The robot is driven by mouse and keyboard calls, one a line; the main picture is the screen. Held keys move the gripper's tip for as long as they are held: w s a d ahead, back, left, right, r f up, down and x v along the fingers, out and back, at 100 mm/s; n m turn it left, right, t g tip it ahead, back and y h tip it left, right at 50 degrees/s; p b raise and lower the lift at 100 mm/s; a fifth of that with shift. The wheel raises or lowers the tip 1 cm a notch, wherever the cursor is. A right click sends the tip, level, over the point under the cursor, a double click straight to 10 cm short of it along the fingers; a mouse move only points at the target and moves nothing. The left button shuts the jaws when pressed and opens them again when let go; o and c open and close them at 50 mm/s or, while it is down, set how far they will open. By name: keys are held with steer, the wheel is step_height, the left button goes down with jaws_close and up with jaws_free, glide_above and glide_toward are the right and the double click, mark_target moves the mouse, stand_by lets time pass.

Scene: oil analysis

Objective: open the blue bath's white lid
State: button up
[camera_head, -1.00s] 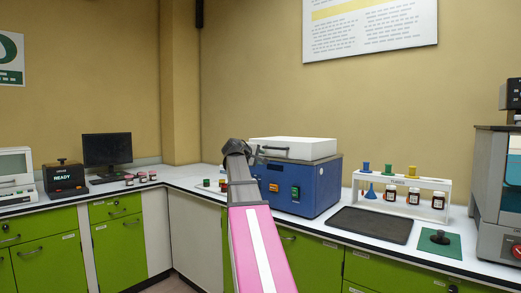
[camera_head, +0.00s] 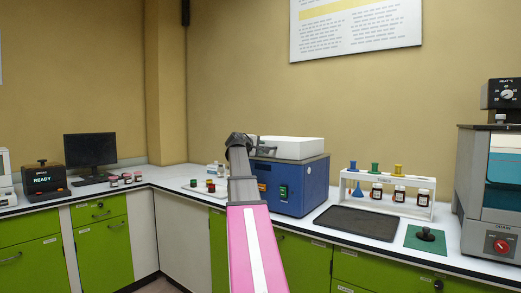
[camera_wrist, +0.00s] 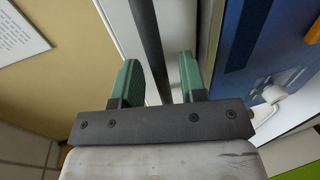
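The blue bath (camera_head: 300,185) stands on the white counter near the middle of the head view. Its white lid (camera_head: 290,147) lies level on top and looks closed. A dark bar handle (camera_head: 275,150) runs along the lid's front. My gripper (camera_head: 247,145) is at the handle's left end, partly hidden by my arm. In the wrist view my green fingers (camera_wrist: 160,82) are apart, with the dark handle bar (camera_wrist: 150,40) running between them. A gap shows between the bar and the right finger; contact with the left finger is unclear.
A dark tray (camera_head: 368,223) and a white rack (camera_head: 410,205) with bottles and a funnel are right of the bath. A small tray with colored-capped items (camera_head: 205,188) sits to its left. A heater unit (camera_head: 490,190) stands at the far right.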

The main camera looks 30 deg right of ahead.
steer(key=shift+w+d+f, duration=0.1)
steer(key=shift+w+d, duration=0.05)
steer(key=shift+d, duration=0.25)
